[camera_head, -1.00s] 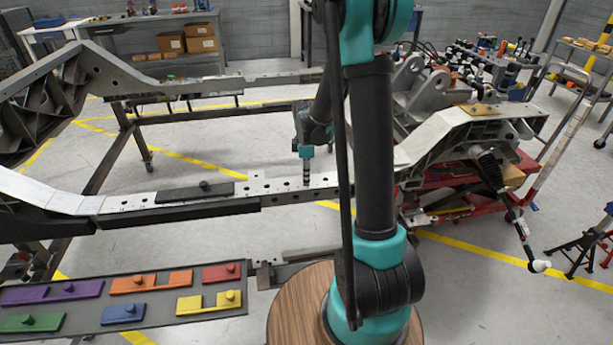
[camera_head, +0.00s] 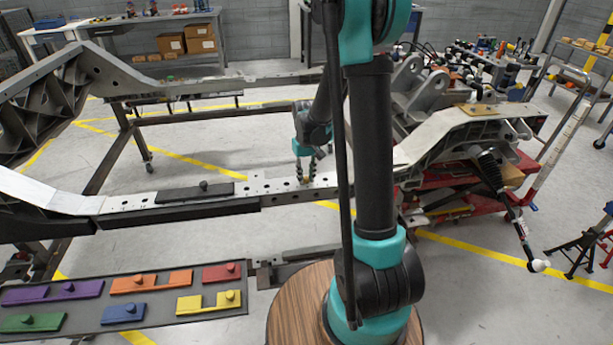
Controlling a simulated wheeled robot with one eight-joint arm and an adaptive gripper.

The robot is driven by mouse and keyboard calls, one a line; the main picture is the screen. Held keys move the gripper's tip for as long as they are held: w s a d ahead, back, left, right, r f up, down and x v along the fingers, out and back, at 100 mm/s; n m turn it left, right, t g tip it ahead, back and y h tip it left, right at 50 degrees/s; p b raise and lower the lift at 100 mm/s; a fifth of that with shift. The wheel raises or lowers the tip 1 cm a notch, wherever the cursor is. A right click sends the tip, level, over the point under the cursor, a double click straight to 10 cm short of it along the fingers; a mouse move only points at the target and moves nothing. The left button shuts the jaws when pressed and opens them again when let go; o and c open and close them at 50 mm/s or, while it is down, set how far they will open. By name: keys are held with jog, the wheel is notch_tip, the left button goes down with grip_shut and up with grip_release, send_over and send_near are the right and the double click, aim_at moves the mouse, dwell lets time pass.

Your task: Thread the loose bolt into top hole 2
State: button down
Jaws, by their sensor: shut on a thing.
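My gripper (camera_head: 306,180) is over the top face of the chassis rail (camera_head: 265,187), just left of my upright arm link. Its two dark fingers point down and are closed on a small brass-coloured thing between their tips, which looks like the bolt (camera_head: 305,180). The bolt is at or just above the rail's top; I cannot tell whether its end is in a hole. Several holes show along the rail's top, but no numbers can be read, so I cannot tell which one is top hole 2.
A dark plate with a knob (camera_head: 203,187) lies on the rail to the left. A tray (camera_head: 165,332) of coloured knobbed blocks is at the front left. A red lift (camera_head: 430,210) stands at right. My arm hides part of the rail.

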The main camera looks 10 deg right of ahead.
jog(key=c, duration=1.7)
grip_release()
jog(key=shift+s+f, duration=0.1)
jog(key=shift+f, duration=0.15)
jog(key=shift+c, duration=0.2)
jog(key=o, duration=0.5)
jog(key=shift+w+f, duration=0.15)
jog(key=shift+w, duration=0.05)
jog(key=shift+o, duration=0.2)
jog(key=shift+r, duration=1.3)
